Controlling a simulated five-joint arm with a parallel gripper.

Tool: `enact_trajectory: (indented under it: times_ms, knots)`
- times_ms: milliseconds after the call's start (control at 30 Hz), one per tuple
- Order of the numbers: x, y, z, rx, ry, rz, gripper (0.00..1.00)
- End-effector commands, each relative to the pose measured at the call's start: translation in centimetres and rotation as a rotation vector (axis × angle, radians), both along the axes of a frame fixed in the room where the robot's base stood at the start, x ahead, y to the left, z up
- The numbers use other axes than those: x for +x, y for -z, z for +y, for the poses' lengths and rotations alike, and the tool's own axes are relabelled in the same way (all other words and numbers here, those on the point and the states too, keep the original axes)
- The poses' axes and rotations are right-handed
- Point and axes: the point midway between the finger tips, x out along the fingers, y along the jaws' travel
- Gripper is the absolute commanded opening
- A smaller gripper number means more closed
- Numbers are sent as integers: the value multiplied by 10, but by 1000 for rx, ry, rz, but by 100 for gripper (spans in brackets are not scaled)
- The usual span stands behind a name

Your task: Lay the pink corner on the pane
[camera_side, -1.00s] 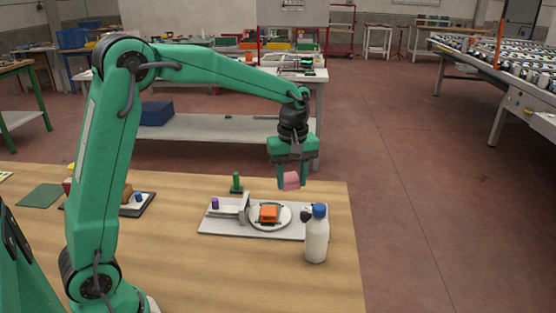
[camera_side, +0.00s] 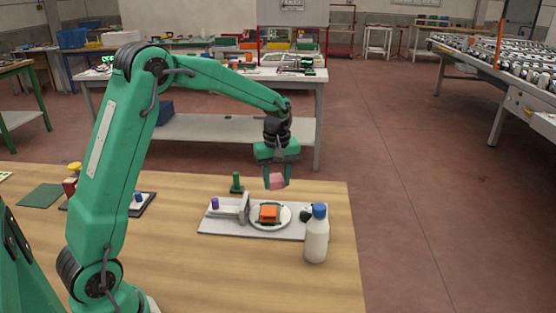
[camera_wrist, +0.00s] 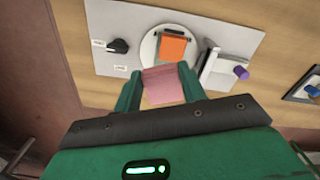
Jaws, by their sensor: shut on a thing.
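The pink corner (camera_side: 277,182) is held between the fingers of my gripper (camera_side: 277,178), above the table's far part. In the wrist view the pink corner (camera_wrist: 163,85) sits between the two green fingertips of my gripper (camera_wrist: 160,88). Below it is a round white disc (camera_side: 256,222) on a pale plate (camera_side: 222,229), with an orange block (camera_side: 269,213) on the disc. The orange block also shows in the wrist view (camera_wrist: 175,47). I cannot make out a clear glass pane in these views.
A white bottle with a blue cap (camera_side: 316,240) stands at the plate's right front. A grey upright bracket (camera_side: 244,208) and a purple knob (camera_side: 215,203) are left of the disc. A green post (camera_side: 237,183) stands behind. A black knob (camera_wrist: 118,46) is on the plate.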

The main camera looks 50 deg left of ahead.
Motion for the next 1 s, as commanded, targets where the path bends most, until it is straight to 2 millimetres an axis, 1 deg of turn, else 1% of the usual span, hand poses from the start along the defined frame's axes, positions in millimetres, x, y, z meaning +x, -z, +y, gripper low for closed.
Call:
enact_trajectory:
  times_ms: [33,100,200,300,567,667,900,1000]
  knots:
    - [2,5,8,-1,-4,1,20]
    - [5,11,18,0,-3,0,20]
    - [8,17,27,0,-2,0,20]
    - [10,20,33,0,0,-1,20]
    - [11,23,34,0,1,0,20]
    - [10,30,34,0,1,1,20]
    - [10,56,34,-1,0,1,20]
    - [10,61,34,0,0,0,20]
